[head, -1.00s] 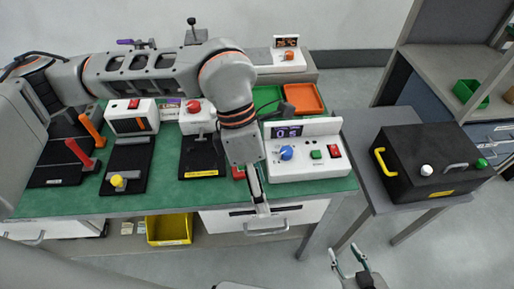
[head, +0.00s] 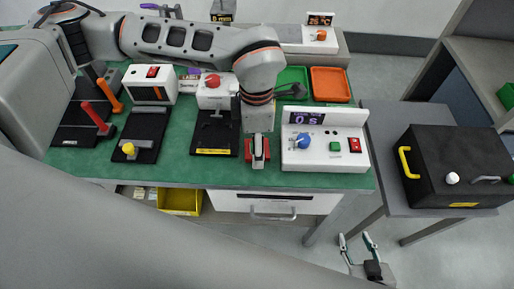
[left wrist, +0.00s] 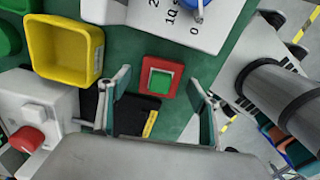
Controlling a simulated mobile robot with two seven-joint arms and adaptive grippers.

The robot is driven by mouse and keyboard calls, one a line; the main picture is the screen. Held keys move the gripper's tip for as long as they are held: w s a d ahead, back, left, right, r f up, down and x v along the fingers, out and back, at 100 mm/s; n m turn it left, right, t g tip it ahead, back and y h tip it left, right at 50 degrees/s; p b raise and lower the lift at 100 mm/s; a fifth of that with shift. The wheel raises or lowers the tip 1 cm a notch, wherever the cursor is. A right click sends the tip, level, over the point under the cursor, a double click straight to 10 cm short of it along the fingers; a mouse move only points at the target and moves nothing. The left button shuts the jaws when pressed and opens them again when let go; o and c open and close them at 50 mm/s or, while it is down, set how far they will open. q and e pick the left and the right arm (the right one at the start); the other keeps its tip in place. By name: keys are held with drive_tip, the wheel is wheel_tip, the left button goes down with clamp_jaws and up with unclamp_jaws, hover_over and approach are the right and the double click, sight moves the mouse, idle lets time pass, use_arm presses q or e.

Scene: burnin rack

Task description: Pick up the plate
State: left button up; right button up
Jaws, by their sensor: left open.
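A small square plate (left wrist: 147,68), red around a green centre, lies on the green bench top. In the head view only its red edges show, on either side of my left gripper (head: 259,163). My left gripper points down over it from above. The left wrist view shows this gripper (left wrist: 160,80) open, one finger on each side of the plate, with gaps between. Whether the fingertips reach the plate's height cannot be told. My right gripper (head: 357,245) is open and empty, low in front of the bench, far from the plate.
A white timer box (head: 324,157) stands close right of the plate. A black fixture (head: 209,141) with a red-button box (head: 214,97) is left. A yellow tray (left wrist: 92,42) is behind. A black case (head: 455,160) sits on the side table.

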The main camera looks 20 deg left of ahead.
use_arm(q)
drive_tip(key=shift+f, duration=0.25)
drive_tip(key=c, duration=1.2)
drive_tip(key=shift+r, duration=0.15)
